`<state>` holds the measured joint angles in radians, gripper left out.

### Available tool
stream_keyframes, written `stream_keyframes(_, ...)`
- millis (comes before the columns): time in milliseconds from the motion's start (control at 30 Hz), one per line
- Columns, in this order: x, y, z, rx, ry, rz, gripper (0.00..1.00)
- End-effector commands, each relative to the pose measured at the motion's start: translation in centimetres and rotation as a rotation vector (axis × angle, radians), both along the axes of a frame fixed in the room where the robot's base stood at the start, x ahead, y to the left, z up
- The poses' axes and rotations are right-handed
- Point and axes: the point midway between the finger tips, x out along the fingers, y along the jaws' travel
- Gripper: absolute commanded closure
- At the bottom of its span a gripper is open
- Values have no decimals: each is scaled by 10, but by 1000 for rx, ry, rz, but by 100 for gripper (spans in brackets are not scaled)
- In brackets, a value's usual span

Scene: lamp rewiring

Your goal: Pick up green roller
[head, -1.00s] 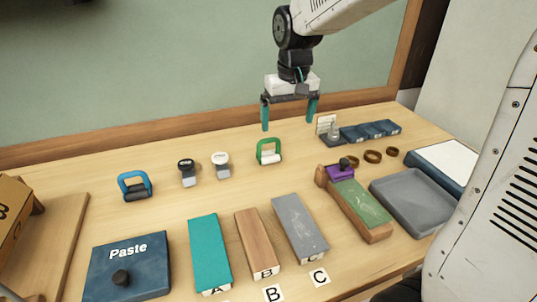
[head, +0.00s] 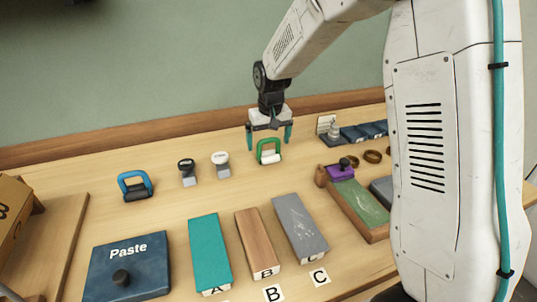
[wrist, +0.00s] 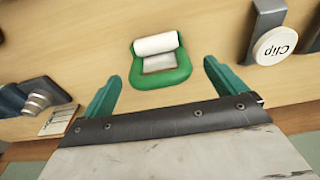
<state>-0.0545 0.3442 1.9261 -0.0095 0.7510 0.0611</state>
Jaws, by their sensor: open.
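The green roller (head: 268,151) stands on the wooden table, with a green frame handle and a white roller at its base. In the wrist view the green roller (wrist: 160,62) lies ahead of and between the fingers, nearer the left one. My gripper (head: 269,138) is open and empty. Its teal fingers are just above and around the roller's handle in the head view, one on each side. The fingers (wrist: 160,85) show no contact with the roller in the wrist view.
Blocks (head: 210,254) lie in front. A small metal piece on a stand (head: 333,132) is to the right. My arm hides the table's right end.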

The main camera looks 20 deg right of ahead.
Motion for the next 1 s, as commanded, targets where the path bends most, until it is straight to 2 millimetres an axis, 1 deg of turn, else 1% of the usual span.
stream_keyframes(33, 0, 0, -5, 0, 1, 0, 4)
stream_keyframes(100, 1, 0, -8, 0, 1, 0, 4)
stream_keyframes(300, 1, 0, -8, 0, 0, 0, 4)
stream_keyframes(333, 1, 0, -8, 0, 0, 0, 9)
stream_keyframes(367, 1, 0, -8, 0, 0, 0, 18)
stream_keyframes(400, 1, 0, -8, 0, 0, 0, 29)
stream_keyframes(500, 1, 0, -8, 0, 0, 0, 54)
stream_keyframes(800, 1, 0, -5, 0, -2, 0, 55)
stream_keyframes(867, 2, 0, 0, 0, -4, 0, 55)
stream_keyframes(1000, 2, 0, 24, 0, -6, 0, 55)
